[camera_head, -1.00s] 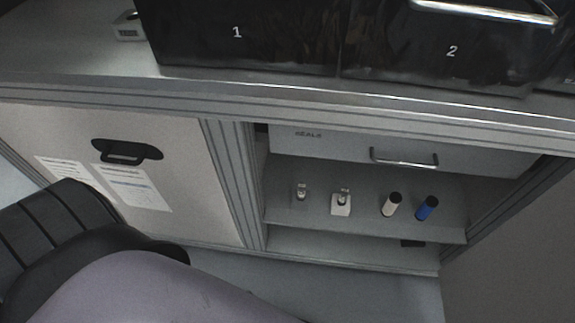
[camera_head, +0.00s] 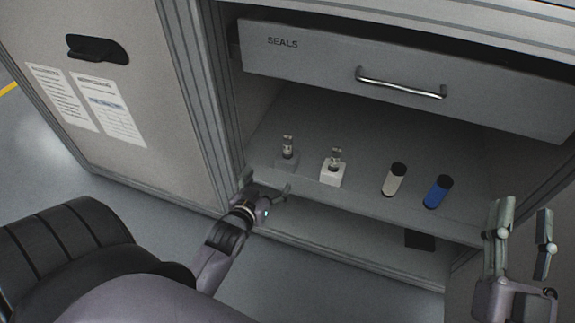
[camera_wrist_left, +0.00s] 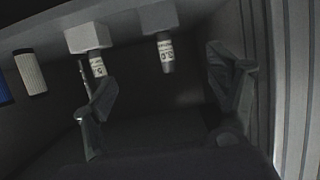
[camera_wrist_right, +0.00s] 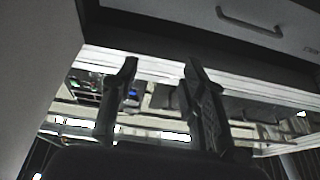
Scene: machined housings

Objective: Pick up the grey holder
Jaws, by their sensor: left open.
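The grey holder (camera_head: 287,161) stands upright on the shelf under the SEALS drawer, at the left, with a small labelled vial in it. In the left wrist view the grey holder (camera_wrist_left: 157,18) appears upside down, its vial (camera_wrist_left: 166,54) between the finger directions. My left gripper (camera_head: 266,190) is open and empty, in front of the shelf edge just below the grey holder, apart from it. My right gripper (camera_head: 524,220) is open and empty at the right, away from the holder.
A white holder (camera_head: 333,171) with a vial stands right of the grey one. A white cylinder (camera_head: 394,180) and a blue cylinder (camera_head: 438,191) stand further right. The SEALS drawer (camera_head: 320,62) hangs above the shelf. A cabinet post (camera_head: 195,90) stands close at left.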

